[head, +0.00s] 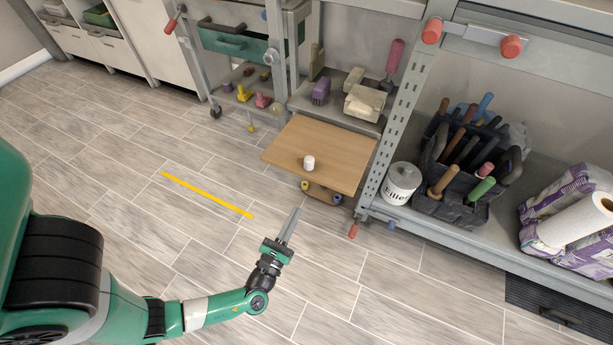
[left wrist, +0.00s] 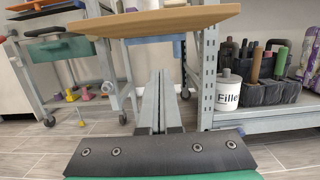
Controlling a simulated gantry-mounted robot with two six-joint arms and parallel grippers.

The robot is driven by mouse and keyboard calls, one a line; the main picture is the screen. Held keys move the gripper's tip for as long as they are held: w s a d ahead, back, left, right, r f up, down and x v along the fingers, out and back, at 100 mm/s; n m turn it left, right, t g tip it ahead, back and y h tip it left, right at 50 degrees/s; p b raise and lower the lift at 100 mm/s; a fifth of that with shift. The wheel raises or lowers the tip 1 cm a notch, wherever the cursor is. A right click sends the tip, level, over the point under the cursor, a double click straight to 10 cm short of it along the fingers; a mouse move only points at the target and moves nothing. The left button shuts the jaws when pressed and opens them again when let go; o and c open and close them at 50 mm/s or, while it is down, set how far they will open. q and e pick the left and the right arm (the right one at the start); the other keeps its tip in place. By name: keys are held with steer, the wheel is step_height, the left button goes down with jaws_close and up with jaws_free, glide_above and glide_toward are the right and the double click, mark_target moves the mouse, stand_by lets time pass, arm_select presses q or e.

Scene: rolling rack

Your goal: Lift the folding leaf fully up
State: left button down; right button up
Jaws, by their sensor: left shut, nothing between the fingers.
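The folding leaf (head: 335,145) is a light wooden board on the front of the rolling rack, and it stands out roughly level. A small white cylinder (head: 308,163) sits upright on it. In the left wrist view the leaf (left wrist: 160,20) crosses the top, seen nearly edge-on. My left gripper (head: 295,211) is in front of the leaf's near edge and appears apart from it. Its two fingers (left wrist: 160,75) are shut with nothing between them, and show below the leaf in the left wrist view. My right gripper is not in view.
Rack shelves behind the leaf hold a purple brush (head: 320,91) and blocks. At right, a shelf carries a white filler tub (head: 401,184) and a dark tool caddy (head: 465,170). A yellow strip (head: 205,194) marks the floor; the floor around my left gripper is clear.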

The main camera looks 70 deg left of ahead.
arm_select(q)
steer(key=w+a+r+p, duration=0.2)
steer(key=w+a+r, duration=0.3)
steer(key=w, duration=0.1)
steer(key=shift+a+r+p, duration=0.25)
steer(key=shift+a+p, duration=0.05)
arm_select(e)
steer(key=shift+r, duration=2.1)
arm_select(q)
steer(key=shift+r+h+p, duration=0.3)
steer(key=shift+r+p, duration=0.45)
steer(key=shift+p, duration=0.2)
step_height(320, 180, down, 5)
steer(key=b, duration=0.5)
steer(key=r+b+v, duration=0.1)
steer(key=b+v, duration=0.2)
steer(key=v, duration=0.7)
steer(key=shift+d, duration=0.2)
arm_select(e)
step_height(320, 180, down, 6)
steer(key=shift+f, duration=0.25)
